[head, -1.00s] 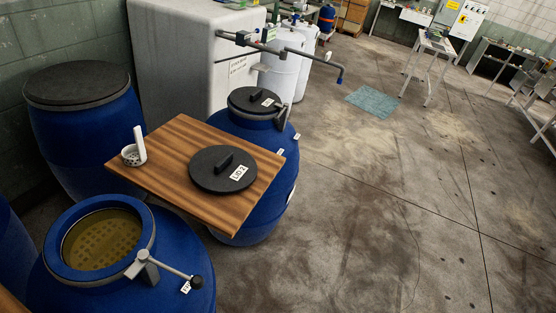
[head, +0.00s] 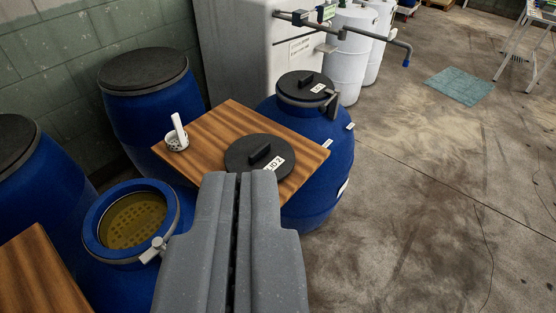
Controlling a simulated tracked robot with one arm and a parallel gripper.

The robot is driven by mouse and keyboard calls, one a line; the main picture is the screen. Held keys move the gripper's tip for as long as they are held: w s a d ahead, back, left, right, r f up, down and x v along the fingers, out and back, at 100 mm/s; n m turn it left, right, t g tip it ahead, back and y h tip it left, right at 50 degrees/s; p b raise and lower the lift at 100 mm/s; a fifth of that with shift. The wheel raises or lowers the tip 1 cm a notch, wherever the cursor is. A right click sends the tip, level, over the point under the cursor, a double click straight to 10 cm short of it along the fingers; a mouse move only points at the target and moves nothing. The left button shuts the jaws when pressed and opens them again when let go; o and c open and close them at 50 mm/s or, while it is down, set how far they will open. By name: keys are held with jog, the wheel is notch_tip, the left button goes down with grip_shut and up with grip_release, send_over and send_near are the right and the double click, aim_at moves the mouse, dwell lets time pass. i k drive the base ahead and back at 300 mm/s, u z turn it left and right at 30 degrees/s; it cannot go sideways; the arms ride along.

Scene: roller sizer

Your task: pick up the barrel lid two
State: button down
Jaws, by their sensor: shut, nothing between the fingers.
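The barrel lid two (head: 252,148) is a round black disc with a raised block handle and a white label, partly reading "ID 2". It lies flat on a wooden board (head: 215,125) between blue barrels. My gripper (head: 238,178) is in the lower middle of the view, its two grey fingers closed together with only a thin dark seam between them. The fingertips show just below the lid in the picture and cover part of its near edge. I cannot tell whether they touch it. The lid's handle is free of the fingers.
A white cup with a pestle (head: 176,138) stands on the board's left corner. An open blue barrel (head: 92,232) with yellowish contents is at left. A closed blue barrel (head: 325,135) stands behind the board. A pipe (head: 385,40) juts out above.

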aim_at(248, 153)
jog(key=u, duration=0.05)
jog(key=k, duration=0.65)
jog(key=z, duration=0.55)
jog(key=i, duration=1.9)
jog(key=u, duration=0.35)
